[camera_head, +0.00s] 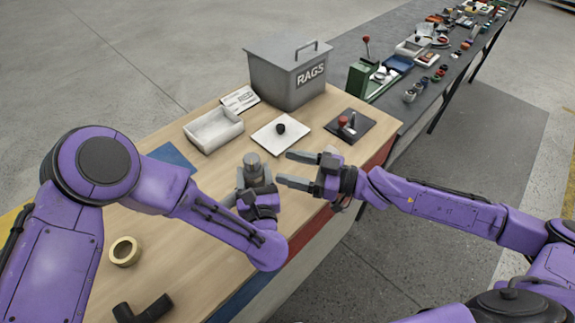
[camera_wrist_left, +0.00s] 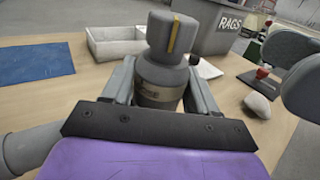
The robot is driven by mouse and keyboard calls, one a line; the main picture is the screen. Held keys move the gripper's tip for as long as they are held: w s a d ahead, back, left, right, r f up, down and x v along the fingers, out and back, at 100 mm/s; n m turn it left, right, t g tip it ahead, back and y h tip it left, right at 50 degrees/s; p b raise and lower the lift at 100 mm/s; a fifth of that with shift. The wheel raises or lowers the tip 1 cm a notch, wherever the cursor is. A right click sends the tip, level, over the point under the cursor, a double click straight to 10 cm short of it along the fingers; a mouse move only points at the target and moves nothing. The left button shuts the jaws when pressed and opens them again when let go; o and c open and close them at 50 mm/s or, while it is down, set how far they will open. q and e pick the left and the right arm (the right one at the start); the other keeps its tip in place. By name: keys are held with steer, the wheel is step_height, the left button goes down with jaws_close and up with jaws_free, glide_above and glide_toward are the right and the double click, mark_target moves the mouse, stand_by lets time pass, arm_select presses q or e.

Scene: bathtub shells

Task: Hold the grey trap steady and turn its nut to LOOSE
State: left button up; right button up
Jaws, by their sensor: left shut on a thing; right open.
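The grey trap (camera_head: 253,174) stands upright on the wooden table, in the middle of the head view. In the left wrist view its body (camera_wrist_left: 160,92) sits between my left fingers, with dark lettering partly hidden behind the gripper. My left gripper (camera_head: 254,190) is shut on the trap's body below the nut. My right gripper (camera_head: 285,168) is open and empty, just right of the trap, its fingers pointing left toward it. Its fingers also show at the right of the left wrist view (camera_wrist_left: 300,70).
A grey RAGS bin (camera_head: 285,75) stands at the back. A white tray (camera_head: 214,130), a white plate with a black knob (camera_head: 281,133) and a dark plate with a red knob (camera_head: 350,126) lie behind the trap. A tape roll (camera_head: 125,251) and dark pipe (camera_head: 143,308) lie front left.

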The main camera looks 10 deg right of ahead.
steer(key=w+f+m+t+h, duration=0.1)
steer(key=w+m+t+h, duration=0.25)
steer(key=w, duration=0.75)
steer(key=w+f+m+t+h, duration=0.25)
steer(key=w+m, duration=0.25)
steer(key=w, duration=0.6)
step_height(320, 180, up, 4)
steer(key=s+a+n+y, duration=0.1)
steer(key=a+n+y, duration=0.1)
steer(key=n+y, duration=0.3)
steer(key=n+g+y, duration=0.2)
steer(key=n+g, duration=1.1)
steer(key=g, duration=0.7)
glide_toward(245, 170)
steer(key=shift+m, duration=0.25)
steer(key=s+a, duration=0.1)
steer(key=a, duration=0.2)
steer(key=s+a+r, duration=0.1)
steer(key=a, duration=0.2)
steer(key=s+a+r, duration=0.1)
steer(key=a, duration=0.2)
steer(key=shift+a+r, duration=0.2)
steer(key=shift+a, duration=0.15)
